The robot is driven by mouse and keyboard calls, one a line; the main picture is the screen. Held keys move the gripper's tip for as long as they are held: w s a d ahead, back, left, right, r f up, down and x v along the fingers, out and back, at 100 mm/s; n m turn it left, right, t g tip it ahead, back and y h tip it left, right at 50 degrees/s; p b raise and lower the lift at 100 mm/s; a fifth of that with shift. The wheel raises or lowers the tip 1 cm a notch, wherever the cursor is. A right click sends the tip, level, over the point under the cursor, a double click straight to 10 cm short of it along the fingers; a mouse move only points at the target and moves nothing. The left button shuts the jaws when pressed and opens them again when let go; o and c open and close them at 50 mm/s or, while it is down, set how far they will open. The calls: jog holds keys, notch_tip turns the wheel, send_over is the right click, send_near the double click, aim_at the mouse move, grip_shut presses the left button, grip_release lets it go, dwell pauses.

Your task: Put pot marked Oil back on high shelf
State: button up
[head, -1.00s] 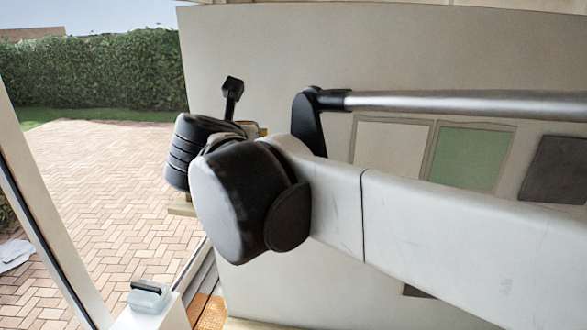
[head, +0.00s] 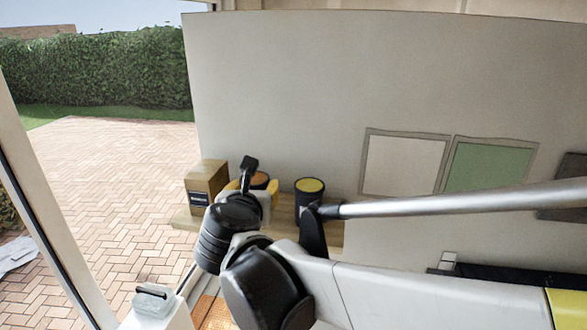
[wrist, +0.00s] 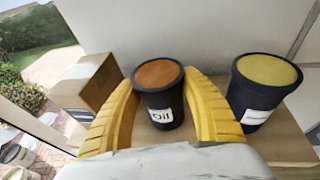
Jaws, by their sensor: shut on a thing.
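The Oil pot (wrist: 162,102) is dark with an orange-brown top and a white label reading "Oil". It stands upright between the yellow fingers of my gripper (wrist: 160,82), which is shut on it. In the head view the pot's orange top (head: 260,179) shows between the fingers, with its lower part hidden by my wrist. The pot is at the wooden high shelf (head: 185,222), between a box and another pot. I cannot tell whether its base touches the board.
A cardboard box (head: 205,180) stands on the shelf to the left. A dark pot with a yellow top (head: 309,188) stands to the right; its label is unreadable. The wall (head: 290,90) is close behind. A clear box with a black handle (head: 153,299) sits lower left.

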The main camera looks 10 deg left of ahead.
jog(key=shift+w+f, duration=0.1)
jog(key=shift+f, duration=0.1)
jog(key=o, duration=1.3)
jog(key=shift+r, duration=0.15)
